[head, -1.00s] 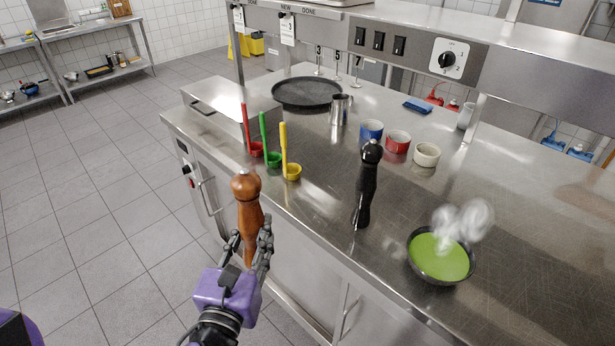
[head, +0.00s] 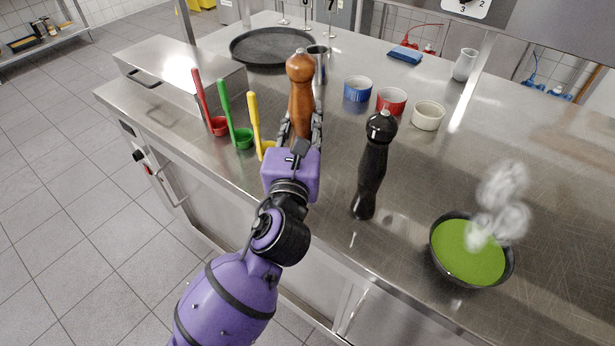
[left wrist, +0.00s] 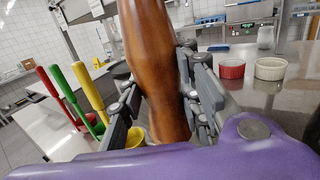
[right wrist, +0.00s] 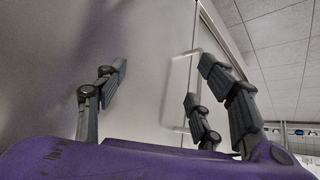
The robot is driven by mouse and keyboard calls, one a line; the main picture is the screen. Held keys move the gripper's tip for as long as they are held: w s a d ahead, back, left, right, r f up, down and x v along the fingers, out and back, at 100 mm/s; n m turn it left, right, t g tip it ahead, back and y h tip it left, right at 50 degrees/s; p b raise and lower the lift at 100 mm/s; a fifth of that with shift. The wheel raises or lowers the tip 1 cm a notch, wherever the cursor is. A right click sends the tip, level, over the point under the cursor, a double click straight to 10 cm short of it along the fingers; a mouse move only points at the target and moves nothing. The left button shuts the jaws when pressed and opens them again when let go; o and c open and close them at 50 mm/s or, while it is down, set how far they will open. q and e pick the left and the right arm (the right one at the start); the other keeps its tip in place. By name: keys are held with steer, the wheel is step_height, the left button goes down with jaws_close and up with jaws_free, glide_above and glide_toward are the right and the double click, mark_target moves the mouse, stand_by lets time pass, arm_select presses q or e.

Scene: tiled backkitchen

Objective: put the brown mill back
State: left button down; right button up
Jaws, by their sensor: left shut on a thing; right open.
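The brown mill (head: 301,88) is upright in my left gripper (head: 303,135), over the steel counter. Its turned wooden body fills the middle of the left wrist view (left wrist: 152,60), with the fingers closed on both sides of it. I cannot tell whether its foot touches the counter. A black mill (head: 371,168) stands upright on the counter to the right of my left gripper. My right gripper (right wrist: 165,95) shows only in the right wrist view, open and empty, in front of a plain steel surface.
Red (head: 217,124), green (head: 242,138) and yellow (head: 265,149) ladles are close left of my left gripper. Behind are a dark round tray (head: 262,47), a steel jug (head: 320,62), and blue (head: 358,89), red (head: 391,100) and cream (head: 428,116) bowls. A steaming green soup bowl (head: 468,252) is at right.

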arm_select(q)
steer(key=shift+w+d, duration=0.35)
steer(key=shift+d, duration=0.1)
step_height(320, 180, down, 4)
steer(key=shift+w+f+b, duration=0.1)
steer(key=shift+f+b, duration=0.1)
steer(key=shift+b, duration=0.6)
step_height(320, 180, down, 5)
steer(key=shift+f+b, duration=0.1)
steer(key=shift+b, duration=0.8)
arm_select(e)
steer(key=f, duration=0.2)
steer(key=s+f, duration=0.1)
steer(key=shift+a+f, duration=0.2)
steer(key=shift+f, duration=0.15)
arm_select(q)
steer(key=c, duration=1.3)
jaws_free()
